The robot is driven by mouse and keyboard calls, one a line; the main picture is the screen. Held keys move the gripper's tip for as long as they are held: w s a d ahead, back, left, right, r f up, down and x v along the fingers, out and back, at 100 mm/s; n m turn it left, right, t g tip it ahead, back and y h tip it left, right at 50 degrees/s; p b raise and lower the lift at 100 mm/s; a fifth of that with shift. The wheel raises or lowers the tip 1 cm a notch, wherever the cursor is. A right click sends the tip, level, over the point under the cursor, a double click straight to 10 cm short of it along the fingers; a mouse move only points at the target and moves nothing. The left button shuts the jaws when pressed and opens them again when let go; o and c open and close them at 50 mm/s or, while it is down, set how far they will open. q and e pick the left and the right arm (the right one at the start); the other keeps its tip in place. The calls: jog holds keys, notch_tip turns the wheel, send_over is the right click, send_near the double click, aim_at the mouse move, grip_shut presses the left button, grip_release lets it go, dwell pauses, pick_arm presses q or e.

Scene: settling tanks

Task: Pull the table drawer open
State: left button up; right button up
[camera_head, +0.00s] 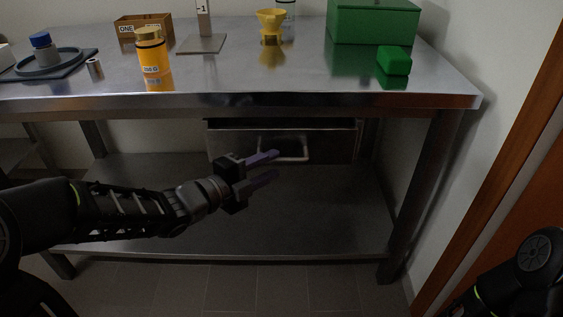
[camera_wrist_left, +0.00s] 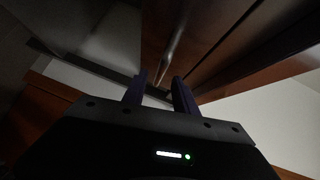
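The table (camera_head: 120,98) has a shiny metal top. Its drawer (camera_head: 335,147) hangs under the front edge, right of the middle. The front is dark grey metal with a pale bar handle (camera_head: 297,157). I cannot tell whether the drawer is fully shut. My left gripper (camera_head: 278,164) is open, its two purple fingers apart, pointing at the handle and overlapping its left part in the head view. In the left wrist view, the handle bar (camera_wrist_left: 174,45) lies just beyond and between the fingertips (camera_wrist_left: 159,80). I cannot tell if they touch. My right gripper is out of view.
On the tabletop stand an orange jar (camera_head: 153,58), a green box (camera_head: 372,20), a small green block (camera_head: 394,61), a yellow funnel (camera_head: 271,24) and a grey tray (camera_head: 60,66). A lower shelf (camera_head: 310,220) spans below the drawer. The right table leg (camera_head: 425,190) stands right of the drawer.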

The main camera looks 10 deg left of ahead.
aim_at(279, 161)
pick_arm(q)
jog(key=b+x, duration=0.1)
jog(key=x, duration=0.3)
jog(key=shift+w+d, duration=0.1)
jog(key=shift+c, duration=0.4)
grip_shut()
dwell(0.9)
